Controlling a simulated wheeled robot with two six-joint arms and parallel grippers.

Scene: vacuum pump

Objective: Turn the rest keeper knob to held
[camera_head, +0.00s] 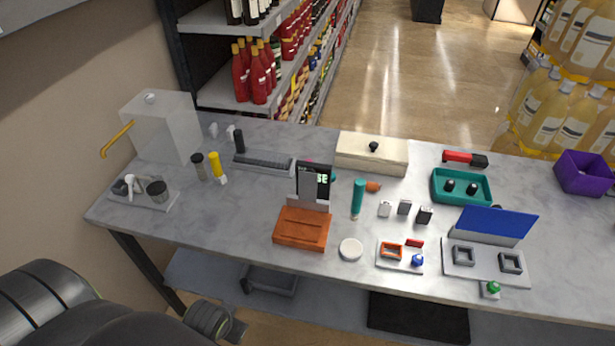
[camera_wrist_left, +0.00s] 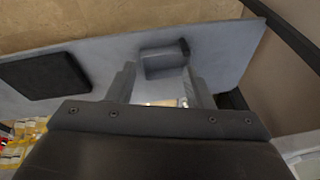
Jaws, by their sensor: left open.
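A blue knob (camera_head: 418,260) sits on a small white plate (camera_head: 385,262) with an orange square frame (camera_head: 391,251) and a red piece (camera_head: 414,243). A green knob (camera_head: 493,287) sits at the front edge of a grey plate (camera_head: 483,268) with two square frames and a raised blue panel (camera_head: 497,225). I cannot tell which knob is the rest keeper, nor read its setting. My left gripper (camera_wrist_left: 158,70) is open and empty, away from both knobs. My right gripper is not in view.
An orange stand with a screen (camera_head: 302,228) and a white disc (camera_head: 350,249) lie left of the white plate. A teal tray (camera_head: 462,187) and small blocks stand behind. A grey bin (camera_head: 270,279) is on the lower shelf.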

